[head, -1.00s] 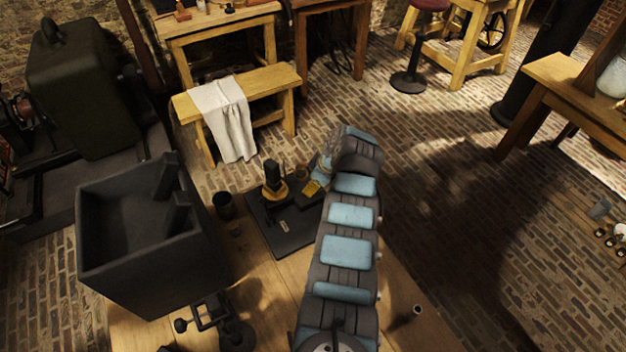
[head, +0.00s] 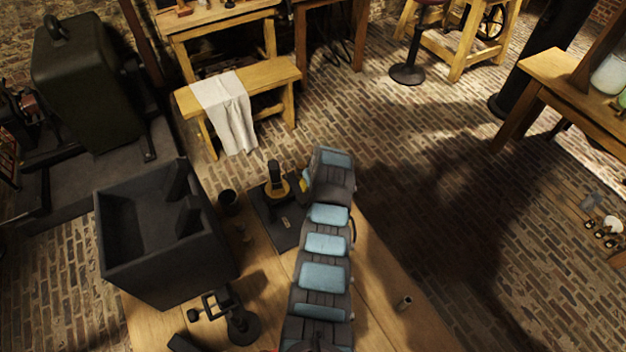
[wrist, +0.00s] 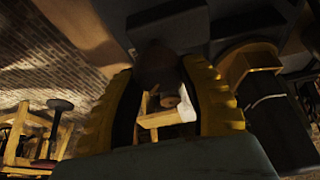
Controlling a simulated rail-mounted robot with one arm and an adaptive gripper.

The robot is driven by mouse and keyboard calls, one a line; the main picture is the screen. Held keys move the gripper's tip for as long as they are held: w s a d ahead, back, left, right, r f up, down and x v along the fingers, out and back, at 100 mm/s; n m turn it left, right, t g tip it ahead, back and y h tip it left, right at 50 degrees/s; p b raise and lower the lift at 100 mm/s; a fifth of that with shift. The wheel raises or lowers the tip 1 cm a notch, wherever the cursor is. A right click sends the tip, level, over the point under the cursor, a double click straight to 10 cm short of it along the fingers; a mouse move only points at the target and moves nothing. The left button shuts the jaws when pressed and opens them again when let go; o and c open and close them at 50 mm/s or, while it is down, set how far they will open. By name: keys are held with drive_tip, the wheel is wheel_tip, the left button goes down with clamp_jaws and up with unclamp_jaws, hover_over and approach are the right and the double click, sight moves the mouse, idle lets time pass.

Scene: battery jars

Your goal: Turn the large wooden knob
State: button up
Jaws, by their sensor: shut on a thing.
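In the wrist view my gripper (wrist: 160,68) shows its two yellow ribbed fingers closed around a dark brown rounded thing, which looks like the wooden knob (wrist: 155,58). The knob is in shadow, so its turn angle cannot be told. In the head view the knob is hidden behind my arm. The dark device base (head: 285,228) lies on the wooden table, just left of my arm. An upright black post with a brass-coloured ring (head: 275,184) stands on it, and the post also shows right of my fingers in the wrist view (wrist: 270,95).
A large open black box (head: 150,250) stands left on the table (head: 390,290), with a black clamp-like stand (head: 235,320) in front. A dark cup (head: 229,201) is left of the device. The table right of my arm is mostly clear.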

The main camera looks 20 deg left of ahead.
drive_tip(key=shift+f+m, duration=0.1)
drive_tip(key=shift+m, duration=0.2)
drive_tip(key=o, duration=1.2)
drive_tip(key=shift+v, duration=2.95)
drive_tip(key=v, duration=0.6)
drive_tip(key=shift+s, duration=0.1)
